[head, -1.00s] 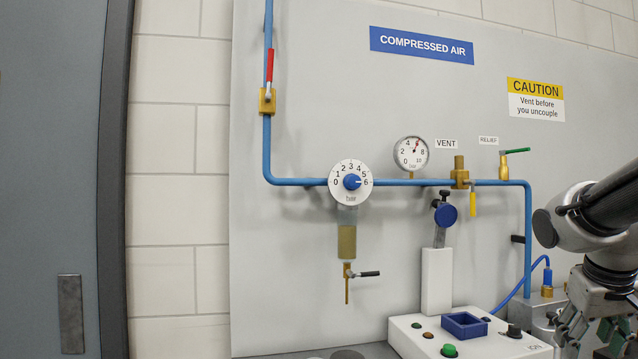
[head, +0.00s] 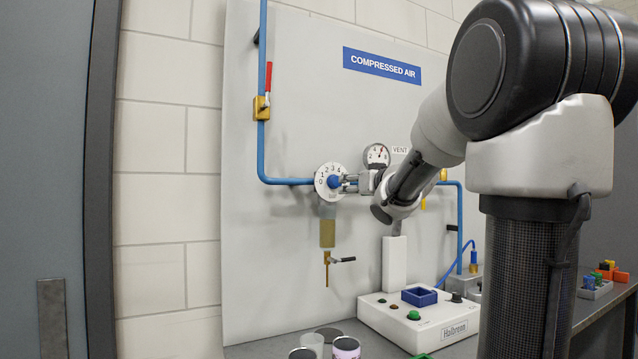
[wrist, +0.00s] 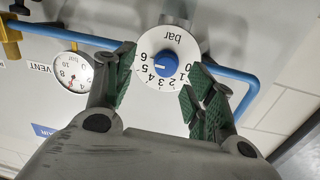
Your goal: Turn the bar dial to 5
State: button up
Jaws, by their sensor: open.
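The bar dial is a round white plate (head: 328,194) with a blue knob (head: 334,182) at its centre, on the blue pipe. In the wrist view the dial plate (wrist: 168,38) appears upside down, and the white mark on its knob (wrist: 167,64) points toward the 5 and 6 side. I cannot tell exactly which number it meets. My gripper (wrist: 161,66) is open, its green-padded fingers apart on either side of the knob. In the head view my gripper (head: 348,183) reaches the dial from the right and hides its right part. Contact with the knob is not visible.
A pressure gauge (head: 376,155) sits close to the right of the dial, just above my gripper. A brass drain with a black-handled valve (head: 340,260) hangs below. A red-handled valve (head: 262,103) is up left. A white machine box (head: 415,322) and cans (head: 346,348) stand below.

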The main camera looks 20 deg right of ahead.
aim_at(335, 182)
jog(key=w+a+r+y, duration=0.1)
jog(key=w, duration=0.7)
jog(key=shift+t, duration=0.3)
jog(key=shift+r, duration=0.1)
jog(key=c, duration=1.1)
